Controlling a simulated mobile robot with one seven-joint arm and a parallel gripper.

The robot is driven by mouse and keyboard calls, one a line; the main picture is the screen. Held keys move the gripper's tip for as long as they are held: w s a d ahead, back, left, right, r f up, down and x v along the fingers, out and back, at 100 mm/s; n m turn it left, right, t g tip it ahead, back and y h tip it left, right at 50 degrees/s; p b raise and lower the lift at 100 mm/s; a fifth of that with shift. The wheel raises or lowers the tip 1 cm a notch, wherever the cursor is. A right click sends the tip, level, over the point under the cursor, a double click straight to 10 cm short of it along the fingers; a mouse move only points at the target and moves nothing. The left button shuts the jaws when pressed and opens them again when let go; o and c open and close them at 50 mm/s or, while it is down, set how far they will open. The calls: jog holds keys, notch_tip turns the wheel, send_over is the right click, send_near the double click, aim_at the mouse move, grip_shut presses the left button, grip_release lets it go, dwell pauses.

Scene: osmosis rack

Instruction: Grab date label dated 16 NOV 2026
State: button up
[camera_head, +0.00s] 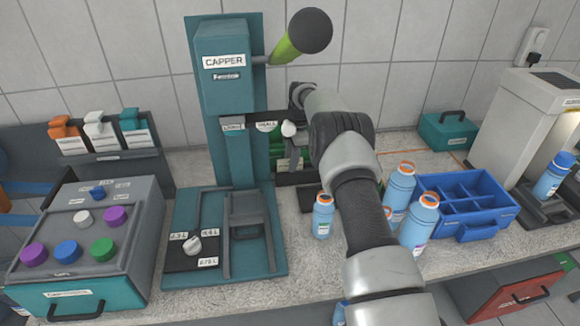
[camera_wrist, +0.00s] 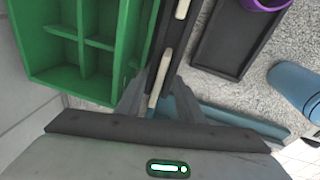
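No date reading 16 NOV 2026 is legible in either view. In the wrist view, my gripper (camera_wrist: 160,95) has its two grey fingers apart, on either side of a black strip with pale beige slim pieces (camera_wrist: 160,78). I cannot tell whether these pieces are date labels or whether a finger touches them. In the head view my arm largely hides the gripper, which is beside the capper at the back. Three paper-fronted items with orange (camera_head: 64,127), white (camera_head: 94,117) and teal (camera_head: 129,115) tops stand in a dark rack at the left; their small print is unreadable.
The teal capper (camera_head: 225,75) stands left of my arm. A green compartmented crate (camera_wrist: 70,75) and a dark tray (camera_wrist: 230,42) flank the gripper. Blue bottles (camera_head: 323,217) and a blue divided crate (camera_head: 478,222) crowd the right. A button box (camera_head: 90,232) sits at left.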

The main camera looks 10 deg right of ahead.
jog(key=shift+f, duration=0.1)
dwell(0.3)
grip_shut()
dwell(0.4)
